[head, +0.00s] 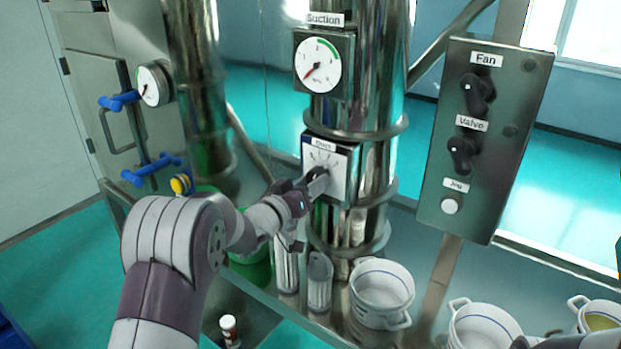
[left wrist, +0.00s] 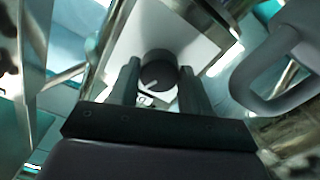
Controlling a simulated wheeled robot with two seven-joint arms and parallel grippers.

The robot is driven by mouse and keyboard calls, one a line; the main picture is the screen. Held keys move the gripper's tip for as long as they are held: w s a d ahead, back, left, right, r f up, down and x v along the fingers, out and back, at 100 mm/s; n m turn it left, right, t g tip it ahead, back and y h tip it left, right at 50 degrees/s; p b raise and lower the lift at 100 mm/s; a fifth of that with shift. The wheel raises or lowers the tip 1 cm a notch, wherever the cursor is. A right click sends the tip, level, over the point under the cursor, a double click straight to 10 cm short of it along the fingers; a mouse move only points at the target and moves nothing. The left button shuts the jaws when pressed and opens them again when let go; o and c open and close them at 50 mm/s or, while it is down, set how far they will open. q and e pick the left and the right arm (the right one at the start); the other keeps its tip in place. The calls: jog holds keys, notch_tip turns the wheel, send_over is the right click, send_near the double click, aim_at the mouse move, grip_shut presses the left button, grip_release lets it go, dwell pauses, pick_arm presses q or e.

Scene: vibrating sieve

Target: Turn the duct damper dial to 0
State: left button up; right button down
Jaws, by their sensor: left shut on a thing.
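The duct damper dial has a pale square face (head: 340,165) labelled "Duct", set on the shiny vertical pipe below the suction gauge (head: 318,64). My left gripper (head: 318,183) is at the dial's knob and covers most of it in the head view. In the left wrist view the dark round knob (left wrist: 158,68) with a white pointer mark sits between the two fingers of my left gripper (left wrist: 158,88), which is shut on it. The pointer's reading on the scale cannot be made out. A dark end of my right arm shows at the bottom right edge; its fingers are not discernible.
A control panel (head: 484,140) with Fan and Valve knobs and a Jog button stands to the right. White pots (head: 382,290) and metal cylinders (head: 320,282) stand below the dial. A cabinet with blue handles (head: 148,170) is at the left.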

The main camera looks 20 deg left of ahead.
pick_arm(q)
jog(key=n+p, duration=0.1)
jog(key=n, duration=0.1)
jog(key=n+p, duration=0.1)
jog(key=shift+r+n, duration=0.3)
jog(key=shift+n, duration=0.1)
jog(key=n+p, duration=0.2)
jog(key=n, duration=0.1)
jog(key=shift+n, duration=0.3)
jog(key=n+p, duration=0.2)
jog(key=n, duration=0.2)
jog(key=shift+n, duration=0.3)
jog(key=shift+f+n+p, duration=0.1)
jog(key=shift+n+p, duration=0.3)
jog(key=shift+n, duration=0.2)
jog(key=shift+f, duration=0.1)
jog(key=o, duration=1.1)
jog(key=shift+s, duration=0.1)
jog(key=shift+c, duration=0.2)
jog(key=shift+a, duration=0.15)
